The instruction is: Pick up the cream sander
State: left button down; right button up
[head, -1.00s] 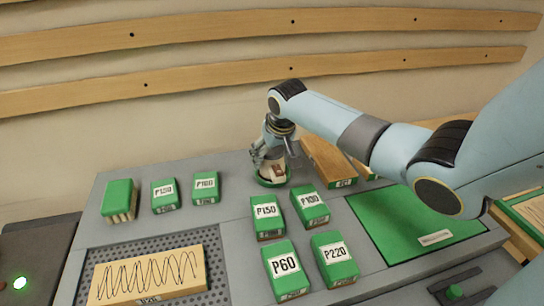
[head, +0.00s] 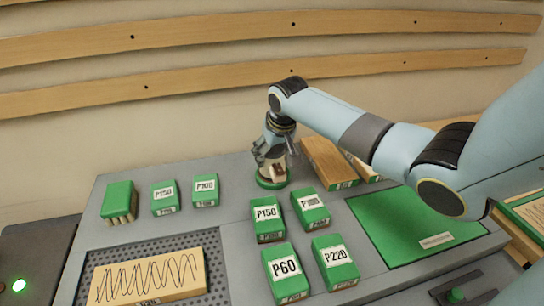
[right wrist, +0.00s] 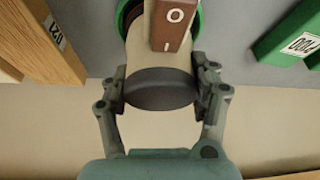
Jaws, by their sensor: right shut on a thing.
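The cream sander (head: 272,172) stands upright on its round green base at the back of the grey bench in the head view. My right gripper (head: 274,152) reaches it from above and behind. In the right wrist view, the fingers of my right gripper (right wrist: 161,92) press on both sides of the cream sander (right wrist: 140,50) near its dark end cap. A brown switch plate shows on its body. The base is partly cut off in that view. My left gripper is not in view.
Wooden blocks (head: 328,160) lie just right of the sander. Green P150 (head: 267,222) and P100 (head: 311,210) boxes stand in front of it. A scribbled board (head: 148,275) lies front left, and a green mat (head: 405,235) lies right.

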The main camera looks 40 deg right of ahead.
jog(key=r, duration=0.2)
jog(key=d+r, duration=0.1)
jog(key=shift+s+r, duration=0.25)
jog(key=shift+s, duration=0.05)
jog(key=s+d+r, duration=0.6)
jog(key=s+d, duration=0.1)
jog(key=shift+s+r+b, duration=0.25)
jog(key=shift+s+b, duration=0.05)
jog(key=shift+s, duration=0.05)
jog(key=shift+d, duration=0.1)
jog(key=o, duration=1.1)
jog(key=c, duration=0.4)
jog(key=shift+c, duration=0.2)
